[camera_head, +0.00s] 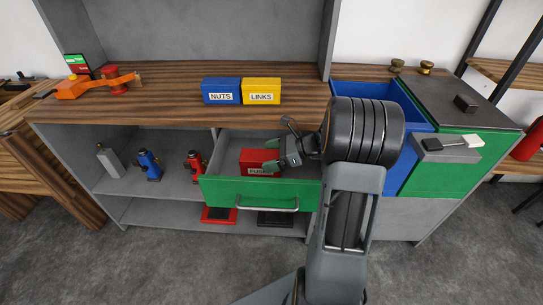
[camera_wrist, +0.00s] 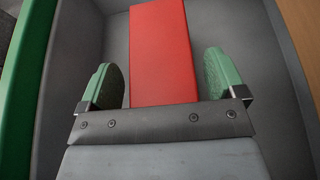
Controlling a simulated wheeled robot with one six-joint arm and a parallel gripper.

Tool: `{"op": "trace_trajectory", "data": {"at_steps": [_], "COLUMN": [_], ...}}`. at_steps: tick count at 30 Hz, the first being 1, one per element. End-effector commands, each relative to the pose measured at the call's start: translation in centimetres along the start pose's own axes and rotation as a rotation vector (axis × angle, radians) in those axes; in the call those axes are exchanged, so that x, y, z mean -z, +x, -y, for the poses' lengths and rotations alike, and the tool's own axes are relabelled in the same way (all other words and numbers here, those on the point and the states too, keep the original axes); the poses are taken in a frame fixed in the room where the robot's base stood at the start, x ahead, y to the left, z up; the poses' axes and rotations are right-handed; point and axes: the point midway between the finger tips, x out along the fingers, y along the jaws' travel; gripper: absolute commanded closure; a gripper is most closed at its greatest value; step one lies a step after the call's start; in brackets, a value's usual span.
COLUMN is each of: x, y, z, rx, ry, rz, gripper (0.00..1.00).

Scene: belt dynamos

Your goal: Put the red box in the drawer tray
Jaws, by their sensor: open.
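The red box (camera_head: 258,162) lies inside the open green-fronted drawer (camera_head: 228,190), on the tray floor. Its label reads roughly "FUSES", partly cut off by the drawer front. In the wrist view the red box (camera_wrist: 162,50) rests on the grey drawer floor (camera_wrist: 240,45). My gripper (camera_head: 273,156) is inside the drawer at the box's right side. In the wrist view my gripper (camera_wrist: 163,80) is open, with one green pad on each side of the box's near part and a gap on both sides.
Blue "NUTS" (camera_head: 221,92) and yellow "LINKS" (camera_head: 262,92) boxes stand on the wooden counter (camera_head: 170,90) above the drawer. A blue bin (camera_head: 375,95) is to the right. Small blue and red tools stand on the shelf at left.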

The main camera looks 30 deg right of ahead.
Motion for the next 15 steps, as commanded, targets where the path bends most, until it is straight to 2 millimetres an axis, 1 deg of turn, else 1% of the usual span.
{"op": "trace_trajectory", "data": {"at_steps": [2, 5, 12, 15], "x": [-0.2, -0.3, -0.3, -0.2], "y": [-0.7, -2.2, -7.0, -8.7], "z": [0.1, 0.1, 0.1, 0.1], "rx": [0.002, 0.005, 0.005, 0.004], "ry": [-0.001, 0.000, 0.000, 0.001], "rz": [0.000, 0.000, 0.000, 0.000], "gripper": [0.11, 0.11, 0.11, 0.11]}}
